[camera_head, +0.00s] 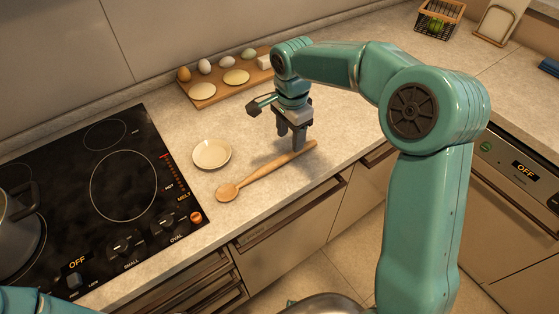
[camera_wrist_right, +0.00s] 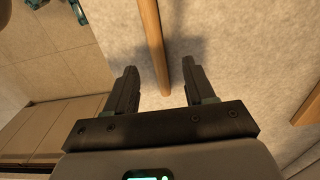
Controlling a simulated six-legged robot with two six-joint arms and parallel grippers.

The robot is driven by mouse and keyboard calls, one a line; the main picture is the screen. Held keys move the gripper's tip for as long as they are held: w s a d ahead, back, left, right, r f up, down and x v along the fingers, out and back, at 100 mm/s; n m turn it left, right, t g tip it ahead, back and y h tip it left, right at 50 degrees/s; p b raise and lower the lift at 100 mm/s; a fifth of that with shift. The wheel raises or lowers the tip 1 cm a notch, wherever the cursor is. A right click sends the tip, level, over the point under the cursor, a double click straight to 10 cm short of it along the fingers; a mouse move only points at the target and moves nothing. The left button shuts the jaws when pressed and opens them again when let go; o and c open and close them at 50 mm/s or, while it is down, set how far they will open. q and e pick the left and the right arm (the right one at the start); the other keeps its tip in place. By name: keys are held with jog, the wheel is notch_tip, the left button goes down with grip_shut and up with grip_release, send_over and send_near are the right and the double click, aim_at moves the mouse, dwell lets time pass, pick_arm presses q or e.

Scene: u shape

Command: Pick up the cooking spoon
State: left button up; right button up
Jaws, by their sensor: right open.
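The wooden cooking spoon (camera_head: 262,173) lies on the counter, its bowl toward the hob and its handle running up to the right. My right gripper (camera_head: 291,148) is above the handle end, pointing down. In the right wrist view the handle (camera_wrist_right: 153,45) runs between the two open fingers of the right gripper (camera_wrist_right: 160,88), with a gap on each side. The spoon's bowl is outside the wrist view. Only a bit of my left arm shows at the lower left of the head view; its gripper is not visible.
A small plate (camera_head: 212,153) sits just behind the spoon's bowl. A wooden board (camera_head: 207,101) with eggs and round pieces lies at the back. The black hob (camera_head: 80,205) with a pot (camera_head: 20,235) is at left. Counter to the right of the gripper is clear.

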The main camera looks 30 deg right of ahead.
aim_at(290, 154)
jog(key=shift+s+a+f, duration=0.15)
jog(key=shift+f, duration=0.05)
notch_tip(290, 154, down, 4)
jog(key=shift+f+p, duration=0.1)
jog(key=shift+p, duration=0.25)
jog(key=shift+s+f, duration=0.1)
jog(key=shift+f, duration=0.3)
jog(key=shift+f, duration=0.1)
jog(key=c, duration=1)
grip_shut()
